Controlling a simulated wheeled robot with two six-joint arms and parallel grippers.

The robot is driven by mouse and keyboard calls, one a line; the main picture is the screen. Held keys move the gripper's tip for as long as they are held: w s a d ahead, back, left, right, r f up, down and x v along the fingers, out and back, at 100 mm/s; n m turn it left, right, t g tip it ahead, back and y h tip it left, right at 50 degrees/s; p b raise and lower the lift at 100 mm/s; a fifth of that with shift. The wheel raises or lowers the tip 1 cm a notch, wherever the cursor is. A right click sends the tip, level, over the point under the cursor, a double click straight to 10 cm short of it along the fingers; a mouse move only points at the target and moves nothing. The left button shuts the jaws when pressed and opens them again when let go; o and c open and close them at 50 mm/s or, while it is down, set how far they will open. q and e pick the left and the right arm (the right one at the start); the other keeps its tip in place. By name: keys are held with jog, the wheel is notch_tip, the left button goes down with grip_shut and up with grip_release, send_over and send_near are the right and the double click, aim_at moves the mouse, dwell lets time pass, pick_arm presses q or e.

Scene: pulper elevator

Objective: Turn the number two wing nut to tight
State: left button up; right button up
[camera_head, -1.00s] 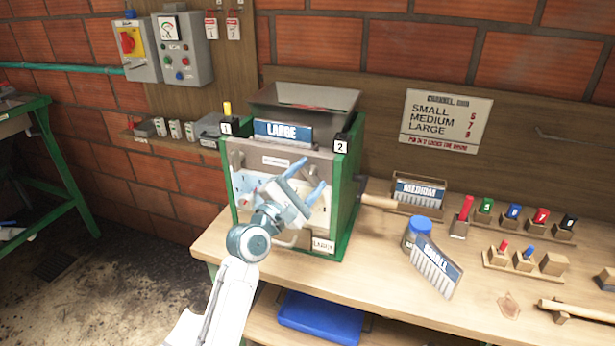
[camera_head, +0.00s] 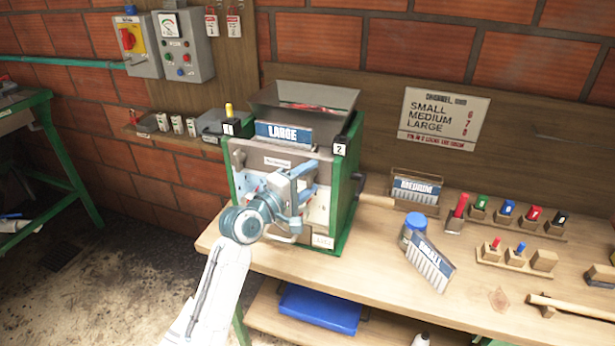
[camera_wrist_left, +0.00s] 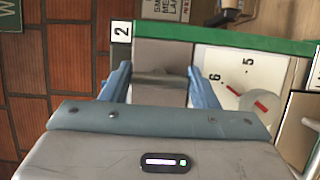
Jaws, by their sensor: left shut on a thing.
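The pulper (camera_head: 345,190), with green sides and a pale front, stands on the bench. A "2" label (camera_head: 340,149) marks its upper right corner and also shows in the wrist view (camera_wrist_left: 121,31). My left gripper (camera_head: 312,178) is at the front's upper right, below that label. In the left wrist view its blue fingers (camera_wrist_left: 160,78) are shut on a grey metal piece, apparently the number two wing nut (camera_wrist_left: 160,77). Its wings are not clearly visible. My arm hides much of the front. My right gripper is not in view.
A dial (camera_wrist_left: 262,104) with a red pointer is beside the fingers. A LARGE plate (camera_head: 283,133) sits at the pulper's top front.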

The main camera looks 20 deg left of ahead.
pick_arm(q)
jog(key=shift+f, duration=0.1)
dwell(0.4)
jog(key=o, duration=1)
jog(key=shift+s+a, duration=0.15)
jog(key=shift+s, duration=0.1)
jog(key=shift+b+v, duration=1.35)
jog(key=shift+v, duration=3.8)
